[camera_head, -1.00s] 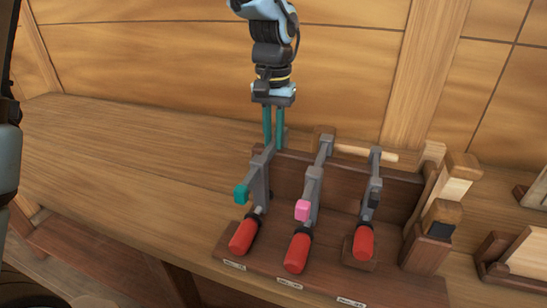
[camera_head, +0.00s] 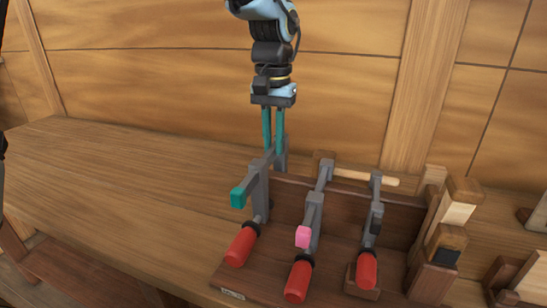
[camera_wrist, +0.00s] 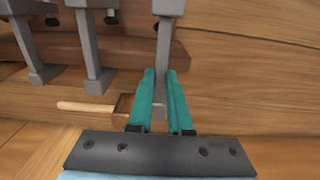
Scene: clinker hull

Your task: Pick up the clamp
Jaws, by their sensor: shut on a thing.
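Three bar clamps with red handles are at a dark wooden rack. The left clamp (camera_head: 259,190) has a teal pad, the middle clamp (camera_head: 312,222) a pink pad and the right clamp (camera_head: 374,222) a dark pad. My gripper (camera_head: 273,147) points down with its teal fingers shut on the left clamp's grey bar near its top end. This clamp hangs upright, a little higher than the other two. In the wrist view my gripper (camera_wrist: 160,78) has the held clamp's bar (camera_wrist: 163,42) between its fingers.
The wooden rack (camera_head: 330,197) stands on a wooden bench (camera_head: 130,165) against a plank wall. A wooden-handled tool (camera_head: 365,178) lies behind the clamps. Wooden blocks (camera_head: 457,205) stand to the right. The bench left of the rack is clear.

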